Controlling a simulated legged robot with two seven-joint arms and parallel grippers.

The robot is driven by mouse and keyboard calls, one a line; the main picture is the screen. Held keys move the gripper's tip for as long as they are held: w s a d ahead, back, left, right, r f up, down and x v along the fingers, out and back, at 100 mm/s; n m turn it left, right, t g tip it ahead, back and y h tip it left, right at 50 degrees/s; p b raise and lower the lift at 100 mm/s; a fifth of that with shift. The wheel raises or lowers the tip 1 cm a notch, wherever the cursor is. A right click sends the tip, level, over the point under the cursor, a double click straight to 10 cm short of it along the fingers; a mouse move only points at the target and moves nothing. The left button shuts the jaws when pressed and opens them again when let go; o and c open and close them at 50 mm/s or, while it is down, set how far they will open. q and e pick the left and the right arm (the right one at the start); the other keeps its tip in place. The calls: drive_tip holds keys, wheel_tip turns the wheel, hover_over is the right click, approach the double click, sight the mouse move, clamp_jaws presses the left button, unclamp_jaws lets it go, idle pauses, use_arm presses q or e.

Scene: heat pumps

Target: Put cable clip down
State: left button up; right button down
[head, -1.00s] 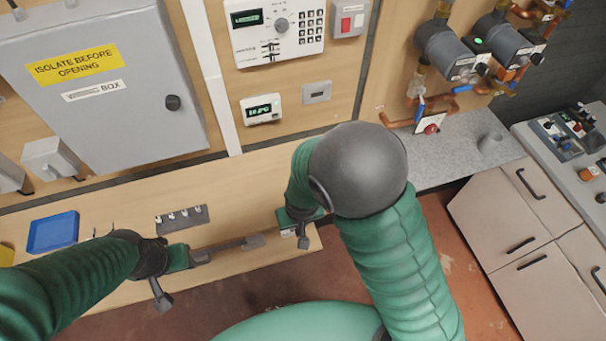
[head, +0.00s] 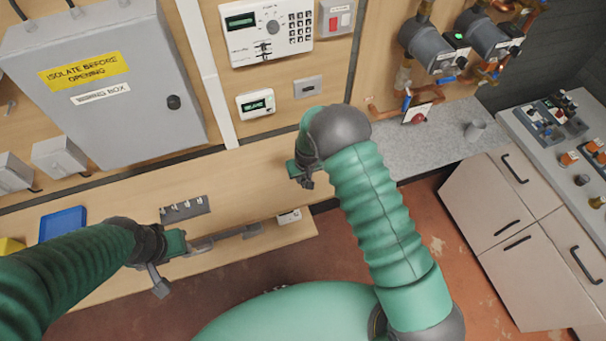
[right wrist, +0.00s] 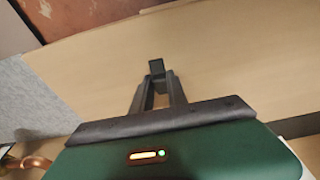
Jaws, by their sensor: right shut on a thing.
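My right gripper (head: 306,182) is over the right part of the wooden bench (head: 255,185). In the right wrist view its two dark fingers (right wrist: 158,85) come together on a small dark piece (right wrist: 157,67), presumably the cable clip. Bare wood shows around it; I cannot tell whether the piece touches the bench. A grey strip (head: 185,209) with several small white pieces lies on the bench, left of the right gripper. My left gripper (head: 200,246) is low at the bench's front; its finger opening is unclear.
A blue tray (head: 62,224) and a yellow item (head: 10,247) are at the bench's left. A white item (head: 288,216) sits at the front right edge. A grey wiring box (head: 100,90) and control panels (head: 270,30) are on the wall behind. Bench between strip and right gripper is clear.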

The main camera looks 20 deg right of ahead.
drive_tip(key=c, duration=1.7)
unclamp_jaws()
drive_tip(key=shift+c, duration=0.2)
drive_tip(key=o, duration=0.4)
drive_tip(key=shift+w+d+f, duration=0.1)
drive_tip(key=shift+w+f, duration=0.05)
drive_tip(key=shift+o, duration=0.2)
